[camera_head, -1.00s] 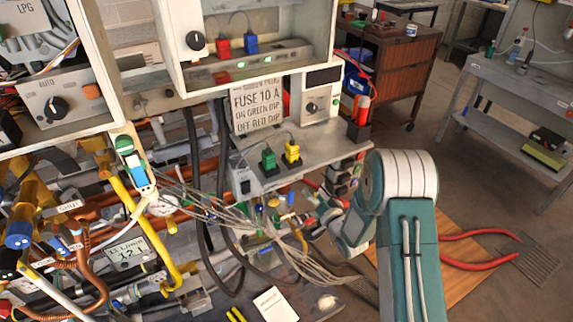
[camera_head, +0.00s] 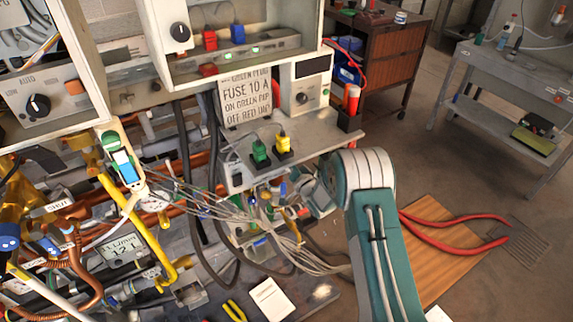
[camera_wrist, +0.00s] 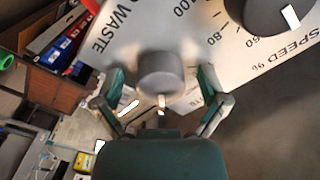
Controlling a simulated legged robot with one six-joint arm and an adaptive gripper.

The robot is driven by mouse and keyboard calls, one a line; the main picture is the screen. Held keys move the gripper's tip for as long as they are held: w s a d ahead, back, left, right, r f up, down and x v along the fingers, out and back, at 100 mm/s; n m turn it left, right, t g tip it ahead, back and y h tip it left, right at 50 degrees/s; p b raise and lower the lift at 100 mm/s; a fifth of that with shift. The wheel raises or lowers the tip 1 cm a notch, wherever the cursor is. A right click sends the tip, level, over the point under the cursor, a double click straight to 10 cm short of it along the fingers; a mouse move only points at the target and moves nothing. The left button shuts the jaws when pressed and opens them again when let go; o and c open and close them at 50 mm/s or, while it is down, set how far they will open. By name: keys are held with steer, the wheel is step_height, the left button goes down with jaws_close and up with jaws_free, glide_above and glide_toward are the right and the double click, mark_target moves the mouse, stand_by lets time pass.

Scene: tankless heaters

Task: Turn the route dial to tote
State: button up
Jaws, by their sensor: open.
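In the wrist view, a dark grey round dial (camera_wrist: 160,72) stands on a light panel whose partly cut-off lettering reads "O WASTE". This appears to be the route dial. A short pale mark shows at its near edge, facing down in the picture. A tote label cannot be read. My gripper (camera_wrist: 162,84) is open, with one teal-and-grey finger to the left of the dial and one to the right. Gaps seem to show on both sides; contact cannot be made out. In the head view, my arm hides most of the gripper and the dial.
A larger black "SPEED %" knob (camera_wrist: 268,14) sits close at upper right in the wrist view. In the head view, a grey shelf (camera_head: 318,140) carries green and yellow plugs. Loose cables (camera_head: 250,215) hang left of my arm.

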steer(key=shift+d, duration=0.3)
steer(key=shift+a, duration=0.25)
steer(key=c, duration=1.2)
steer(key=shift+o, duration=0.3)
